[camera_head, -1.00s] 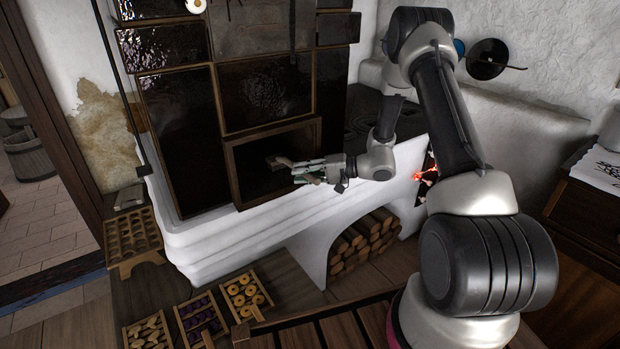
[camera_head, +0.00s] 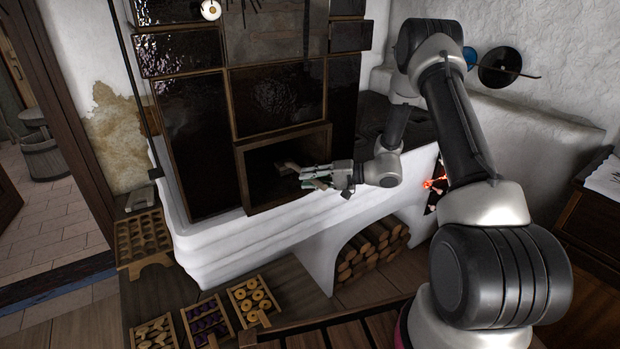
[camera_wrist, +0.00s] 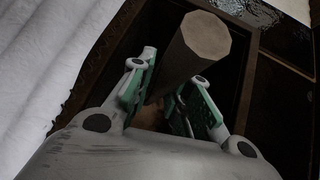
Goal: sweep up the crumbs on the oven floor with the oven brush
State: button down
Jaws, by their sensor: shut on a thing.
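My gripper (camera_head: 312,176) is at the mouth of the dark oven opening (camera_head: 243,178) in the tiled stove. It is shut on the oven brush, whose brown wooden part (camera_head: 288,166) shows just beyond the fingers. In the wrist view the brush's thick faceted handle (camera_wrist: 190,60) points up between the green-padded fingers (camera_wrist: 172,100). The brush's bristles cannot be made out. The oven floor is dark, and no crumbs can be told apart there.
A white ledge (camera_head: 240,240) runs below the oven opening. Firewood (camera_head: 370,248) fills the arch beneath it. Glowing embers (camera_head: 434,184) show at the right of the stove.

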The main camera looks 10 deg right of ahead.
jog(key=shift+f, duration=0.45)
jog(key=shift+s+d, duration=0.25)
jog(key=shift+s, duration=0.5)
jog(key=shift+s+d, duration=0.25)
jog(key=shift+s, duration=0.55)
jog(key=shift+s+d, duration=0.25)
jog(key=shift+s, duration=0.5)
jog(key=shift+s+d, duration=0.15)
jog(key=shift+s, duration=0.4)
jog(key=shift+s+d, duration=0.15)
jog(key=shift+s, duration=0.35)
jog(key=shift+w+a+f, duration=0.1)
jog(key=shift+w+a, duration=0.25)
jog(key=shift+w, duration=0.75)
jog(key=shift+w+a+r, duration=0.1)
jog(key=shift+w+a, duration=0.25)
jog(key=shift+w, duration=0.75)
jog(key=shift+w+a+f, duration=0.1)
jog(key=shift+w+a, duration=0.25)
jog(key=shift+w, duration=0.75)
jog(key=shift+s+d, duration=0.35)
jog(key=shift+s, duration=0.75)
jog(key=shift+s+d, duration=0.4)
jog(key=shift+s, duration=0.7)
jog(key=shift+s+d, duration=0.35)
jog(key=shift+s, duration=0.75)
jog(key=shift+r, duration=0.2)
